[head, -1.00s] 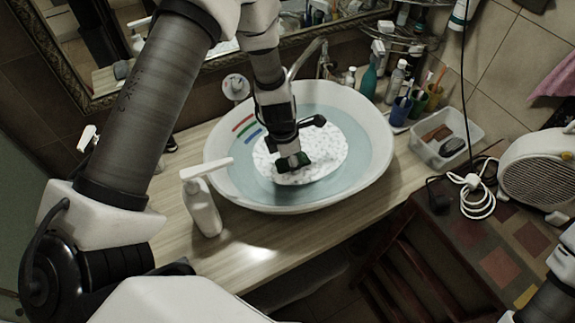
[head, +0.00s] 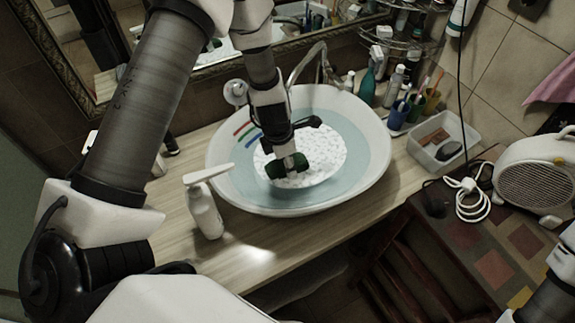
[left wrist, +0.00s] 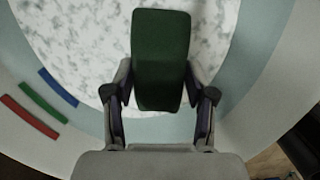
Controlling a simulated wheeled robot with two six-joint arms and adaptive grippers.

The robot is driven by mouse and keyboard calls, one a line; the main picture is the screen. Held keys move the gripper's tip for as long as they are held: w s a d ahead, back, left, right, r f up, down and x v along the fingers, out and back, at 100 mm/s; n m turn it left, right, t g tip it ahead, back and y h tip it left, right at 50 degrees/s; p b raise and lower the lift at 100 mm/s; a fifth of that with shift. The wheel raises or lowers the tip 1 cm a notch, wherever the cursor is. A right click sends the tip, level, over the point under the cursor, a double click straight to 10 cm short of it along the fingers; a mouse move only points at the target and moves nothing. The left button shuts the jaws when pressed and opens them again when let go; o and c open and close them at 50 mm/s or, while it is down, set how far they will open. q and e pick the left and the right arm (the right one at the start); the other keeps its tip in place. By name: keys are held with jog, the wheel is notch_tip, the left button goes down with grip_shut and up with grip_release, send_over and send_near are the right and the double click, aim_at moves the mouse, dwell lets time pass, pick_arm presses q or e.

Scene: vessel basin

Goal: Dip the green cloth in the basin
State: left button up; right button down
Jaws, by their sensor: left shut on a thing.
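The green cloth (left wrist: 160,60) is a dark green folded block held between the fingers of my left gripper (left wrist: 160,115) in the left wrist view. In the head view the green cloth (head: 288,166) shows at the tip of my left gripper (head: 283,158), over the basin. The cloth is over the near left part of the foam. I cannot tell if it touches the water. My right gripper is out of view.
A white pump bottle (head: 205,212) stands left of the basin. The faucet (head: 308,60) rises behind it. Cups with brushes (head: 402,110), a grey tray (head: 452,152) and a white heater (head: 535,175) are at the right. Red, green and blue strips (head: 243,130) mark the basin's inner left wall.

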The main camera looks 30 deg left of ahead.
pick_arm(q)
notch_tip(320, 180, up, 4)
jog(key=p, duration=0.3)
jog(key=shift+r, duration=0.1)
jog(key=shift+r+p, duration=0.3)
jog(key=shift+r, duration=0.05)
jog(key=shift+r+p, duration=0.4)
jog(key=shift+r, duration=0.5)
jog(key=shift+r+b, duration=0.55)
jog(key=shift+r, duration=0.6)
